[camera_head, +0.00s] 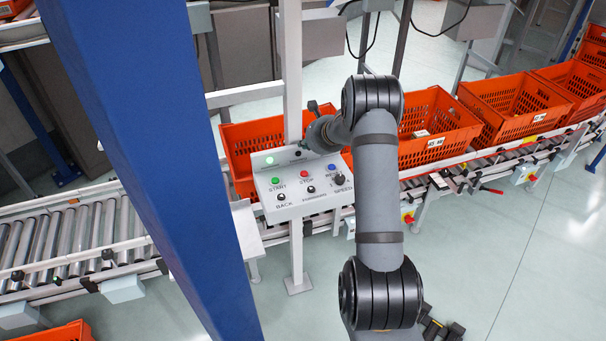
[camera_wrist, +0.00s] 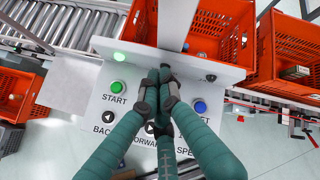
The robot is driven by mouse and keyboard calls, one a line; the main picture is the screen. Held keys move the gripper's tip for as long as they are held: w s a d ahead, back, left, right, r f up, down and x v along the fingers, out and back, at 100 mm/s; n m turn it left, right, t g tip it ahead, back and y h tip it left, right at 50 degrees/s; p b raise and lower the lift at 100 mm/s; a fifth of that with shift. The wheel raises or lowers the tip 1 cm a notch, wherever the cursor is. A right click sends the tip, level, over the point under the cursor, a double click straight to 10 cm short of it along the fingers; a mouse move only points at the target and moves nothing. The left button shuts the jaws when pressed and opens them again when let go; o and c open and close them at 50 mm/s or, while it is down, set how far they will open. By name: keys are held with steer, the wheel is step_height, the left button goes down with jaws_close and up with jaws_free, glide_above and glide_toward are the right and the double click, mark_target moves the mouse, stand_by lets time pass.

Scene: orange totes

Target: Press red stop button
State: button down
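The red stop button (camera_head: 304,173) sits on the sloped top of a light grey control panel (camera_head: 262,186), between the green start button (camera_head: 275,181) and a blue button (camera_head: 332,168). In the wrist view, the panel (camera_wrist: 84,75) shows the green button (camera_wrist: 119,85) and blue button (camera_wrist: 200,107), while the red button is hidden behind my fingers. My gripper (camera_wrist: 162,76) has its teal fingers drawn together at the tips, with nothing seen between them. In the head view, my gripper (camera_head: 305,146) is above the panel's back edge, partly hidden. Contact with the panel cannot be told.
A green light (camera_head: 269,160) glows on the panel's upright back plate. A grey post (camera_head: 292,75) rises behind it. Orange totes (camera_head: 421,151) stand on the roller conveyor (camera_head: 68,237) behind. A blue column (camera_head: 160,150) blocks part of the left side.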

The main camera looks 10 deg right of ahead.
steer(key=shift+s+a, duration=0.1)
steer(key=shift+a, duration=0.05)
steer(key=b, duration=0.7)
glide_above(305, 175)
step_height(305, 175, down, 8)
steer(key=shift+r, duration=0.1)
steer(key=shift+f+b, duration=0.45)
steer(key=shift+f, duration=0.05)
steer(key=shift+f, duration=0.1)
stand_by(0.6)
steer(key=shift+f+b, duration=0.35)
steer(key=shift+b, duration=0.3)
steer(key=shift+f+b, duration=0.45)
steer(key=shift+b, duration=0.1)
stand_by(0.5)
steer(key=shift+r, duration=0.2)
steer(key=shift+r+p, duration=0.6)
steer(key=shift+r, duration=0.15)
